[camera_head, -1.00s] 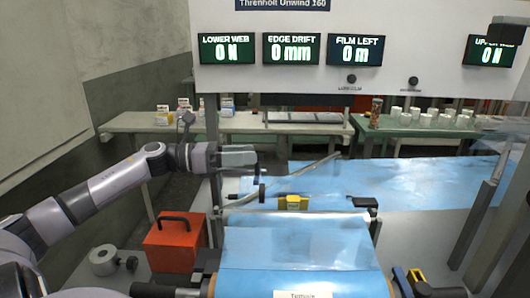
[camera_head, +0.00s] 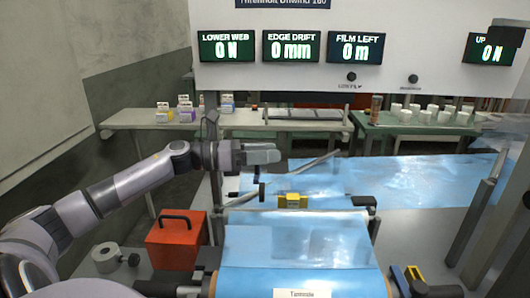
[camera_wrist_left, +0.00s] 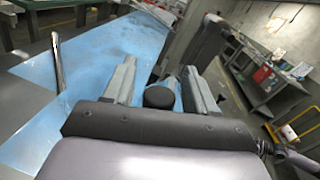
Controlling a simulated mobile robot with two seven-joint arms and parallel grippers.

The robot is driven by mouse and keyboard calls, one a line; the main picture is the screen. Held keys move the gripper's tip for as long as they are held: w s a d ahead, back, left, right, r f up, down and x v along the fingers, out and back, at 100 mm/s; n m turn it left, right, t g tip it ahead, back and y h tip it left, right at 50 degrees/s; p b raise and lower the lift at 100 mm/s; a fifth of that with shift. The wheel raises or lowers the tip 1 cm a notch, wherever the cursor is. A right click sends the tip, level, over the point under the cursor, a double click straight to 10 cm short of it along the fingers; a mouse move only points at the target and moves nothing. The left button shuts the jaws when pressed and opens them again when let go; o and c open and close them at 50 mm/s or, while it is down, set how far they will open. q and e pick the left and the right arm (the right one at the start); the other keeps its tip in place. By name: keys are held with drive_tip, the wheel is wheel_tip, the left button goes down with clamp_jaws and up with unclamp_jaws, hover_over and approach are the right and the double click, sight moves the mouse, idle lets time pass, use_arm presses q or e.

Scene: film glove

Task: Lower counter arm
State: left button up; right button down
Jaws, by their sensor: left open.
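A thin grey bar, likely the counter arm (camera_head: 315,162), slants up to the right over the blue film in the head view. A similar grey bar (camera_wrist_left: 57,62) stands left of the fingers in the wrist view. A dark knob (camera_head: 262,190) also shows below the gripper in the head view. My right gripper is not in view.
The blue film (camera_head: 300,245) runs over a roller in front, with a yellow block (camera_head: 292,201) behind it. A red box (camera_head: 175,240) and a grey metal collar (camera_head: 106,255) sit at front left. A post (camera_head: 212,130) stands beside my left wrist.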

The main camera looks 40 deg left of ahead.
use_arm(q)
clamp_jaws()
drive_tip(key=m+b, duration=0.1)
drive_tip(key=b, duration=0.2)
drive_tip(key=s+d+f+m+b, duration=0.1)
drive_tip(key=b, duration=0.3)
drive_tip(key=shift+s+f+m+b, duration=0.1)
drive_tip(key=shift+f+m+b, duration=0.05)
drive_tip(key=shift+m+b, duration=0.2)
unclamp_jaws()
